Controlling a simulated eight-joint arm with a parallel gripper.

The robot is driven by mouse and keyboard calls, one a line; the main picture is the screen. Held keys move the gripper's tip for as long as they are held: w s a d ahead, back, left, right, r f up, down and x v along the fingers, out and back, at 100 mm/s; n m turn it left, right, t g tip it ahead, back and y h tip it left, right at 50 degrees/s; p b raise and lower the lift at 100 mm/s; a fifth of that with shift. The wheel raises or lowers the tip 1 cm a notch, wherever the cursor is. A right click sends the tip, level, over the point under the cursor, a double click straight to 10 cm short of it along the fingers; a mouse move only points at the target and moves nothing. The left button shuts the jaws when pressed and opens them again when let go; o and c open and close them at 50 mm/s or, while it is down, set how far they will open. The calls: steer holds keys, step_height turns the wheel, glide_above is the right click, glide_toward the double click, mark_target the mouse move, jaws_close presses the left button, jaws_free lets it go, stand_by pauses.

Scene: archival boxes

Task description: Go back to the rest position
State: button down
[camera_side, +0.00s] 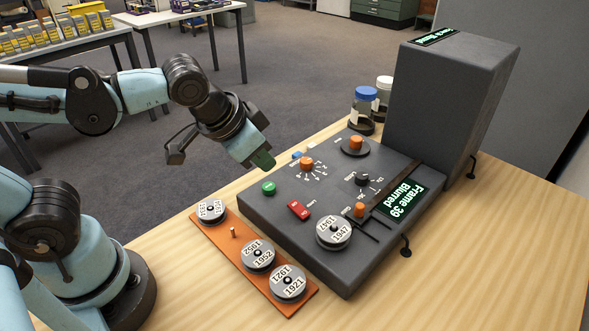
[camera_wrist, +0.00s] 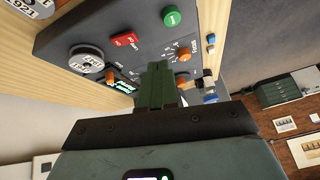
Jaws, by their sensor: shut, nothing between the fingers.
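My gripper (camera_side: 262,160) hangs in the air above the back left edge of the grey machine panel (camera_side: 262,212), with its green fingers together and nothing between them. In the wrist view the shut fingers (camera_wrist: 155,80) point toward the panel. A reel marked 1947 (camera_side: 334,232) sits on the panel, next to a small screen reading "Frame 39 Blurred" (camera_side: 402,198). A green button (camera_side: 268,188), a red switch (camera_side: 299,210) and orange knobs (camera_side: 306,163) are on the panel, apart from my gripper.
An orange rack (camera_side: 229,253) with several reels and one bare peg lies in front of the panel. A tall grey housing (camera_side: 450,105) rises at the back right. Two jars (camera_side: 364,100) stand behind the panel. The air left of the panel is free.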

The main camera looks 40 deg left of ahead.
steer(key=s+a+n+t, duration=0.1)
steer(key=a+n, duration=0.1)
steer(key=a, duration=0.4)
steer(key=shift+s+f, duration=0.2)
steer(key=shift+s, duration=0.05)
stand_by(0.5)
